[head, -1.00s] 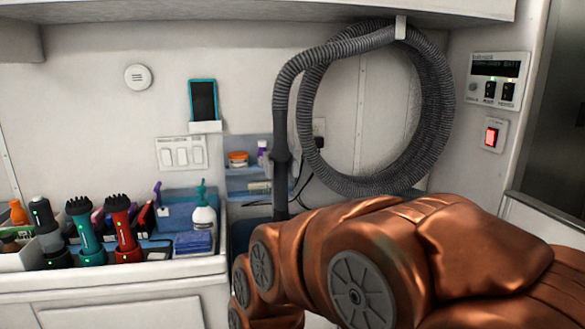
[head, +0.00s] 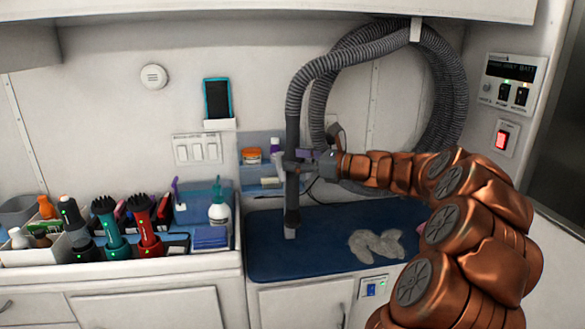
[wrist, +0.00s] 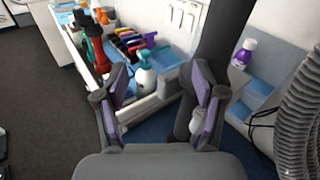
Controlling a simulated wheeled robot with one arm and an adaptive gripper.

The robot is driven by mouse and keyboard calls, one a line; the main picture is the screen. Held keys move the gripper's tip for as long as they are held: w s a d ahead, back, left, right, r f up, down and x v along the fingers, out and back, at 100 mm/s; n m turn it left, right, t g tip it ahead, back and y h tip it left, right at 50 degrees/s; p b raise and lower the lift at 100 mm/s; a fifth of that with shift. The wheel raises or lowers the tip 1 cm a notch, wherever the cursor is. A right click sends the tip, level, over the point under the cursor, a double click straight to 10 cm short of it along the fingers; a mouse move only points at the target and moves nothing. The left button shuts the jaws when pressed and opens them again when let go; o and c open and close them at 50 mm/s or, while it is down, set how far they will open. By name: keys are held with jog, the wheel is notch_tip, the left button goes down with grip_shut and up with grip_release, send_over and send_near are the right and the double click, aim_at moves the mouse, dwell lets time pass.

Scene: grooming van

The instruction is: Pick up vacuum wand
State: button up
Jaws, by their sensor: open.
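The vacuum wand (head: 291,203) is a dark upright tube. It hangs from the ribbed grey hose, its lower end over the blue mat. My gripper (head: 289,165) is at the wand's middle in the head view, coming from the right. In the wrist view my gripper (wrist: 160,98) is open, with its purple pads apart and nothing held between them. The wand (wrist: 222,45) runs down behind the right finger there, and its lower part shows just inside that finger. Whether a finger touches the wand I cannot tell.
The hose coil (head: 455,95) hangs on the wall. Clippers, bottles and a white pump bottle (head: 218,213) crowd the left counter. A blue shelf (head: 258,183) is behind the wand.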

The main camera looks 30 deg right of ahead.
aim_at(293, 144)
jog(key=d, duration=0.2)
jog(key=d+r+m+t+h, duration=0.1)
jog(key=d, duration=0.1)
jog(key=d+m, duration=0.1)
jog(key=shift+s+d+r, duration=0.1)
jog(key=shift+d+r, duration=0.1)
jog(key=shift+d, duration=0.2)
jog(key=shift+m+t+h, duration=0.3)
jog(key=shift+p+x, duration=0.55)
jog(key=shift+x, duration=3.2)
jog(key=shift+c, duration=0.3)
jog(key=shift+d, duration=0.1)
grip_shut()
